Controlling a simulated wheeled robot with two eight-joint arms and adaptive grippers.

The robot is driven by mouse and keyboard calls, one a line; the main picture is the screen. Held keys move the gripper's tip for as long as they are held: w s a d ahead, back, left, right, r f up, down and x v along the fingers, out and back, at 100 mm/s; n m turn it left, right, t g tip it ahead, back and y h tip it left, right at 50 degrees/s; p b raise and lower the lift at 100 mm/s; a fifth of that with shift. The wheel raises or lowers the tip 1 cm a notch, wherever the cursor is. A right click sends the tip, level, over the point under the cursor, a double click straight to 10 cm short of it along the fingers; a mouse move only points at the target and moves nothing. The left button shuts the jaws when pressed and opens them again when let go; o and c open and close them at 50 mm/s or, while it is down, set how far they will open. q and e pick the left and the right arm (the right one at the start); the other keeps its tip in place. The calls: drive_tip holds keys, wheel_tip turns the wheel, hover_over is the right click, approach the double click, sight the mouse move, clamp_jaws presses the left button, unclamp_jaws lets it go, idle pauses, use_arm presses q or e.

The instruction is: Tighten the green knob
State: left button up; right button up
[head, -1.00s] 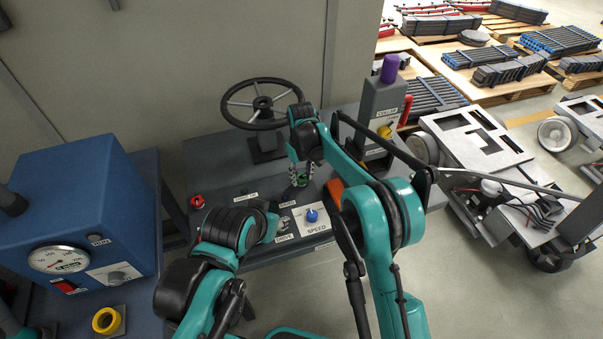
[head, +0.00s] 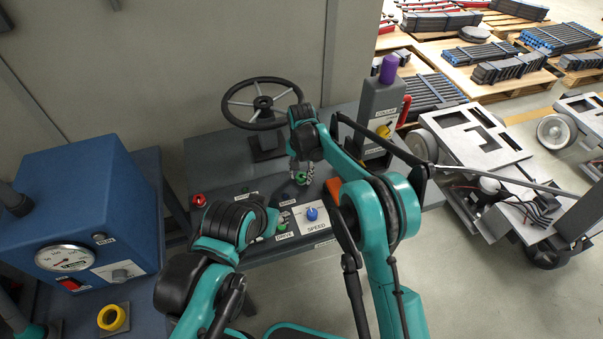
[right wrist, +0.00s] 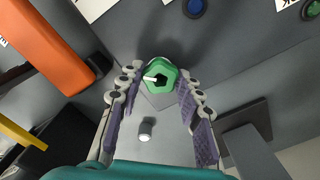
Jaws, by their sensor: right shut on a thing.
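The green knob (right wrist: 160,76) is lobed, with a dark centre and a white mark on its upper left. It sits on the grey console; in the head view (head: 301,178) it is partly covered by my fingers. My right gripper (head: 302,170) reaches down to it from above. In the right wrist view my right gripper's padded fingers (right wrist: 159,84) are on either side of the knob, their tips closed on it.
A black handwheel (head: 262,104) stands behind the knob. A blue speed knob (head: 312,214) is in front, and an orange part (head: 334,188) lies close at the right. A grey post (head: 381,104) with a purple top stands farther right. A blue gauge box (head: 75,210) is at left.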

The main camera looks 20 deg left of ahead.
sight(301, 176)
drive_tip(key=m, duration=0.4)
drive_tip(key=shift+w+r+m, duration=0.1)
drive_tip(key=shift+r+m, duration=0.05)
drive_tip(key=shift+m, duration=0.15)
drive_tip(key=shift+m+p, duration=0.35)
drive_tip(key=shift+m, duration=1.55)
drive_tip(key=o, duration=1.2)
wheel_tip(301, 176, up, 12)
drive_tip(key=shift+f, duration=0.1)
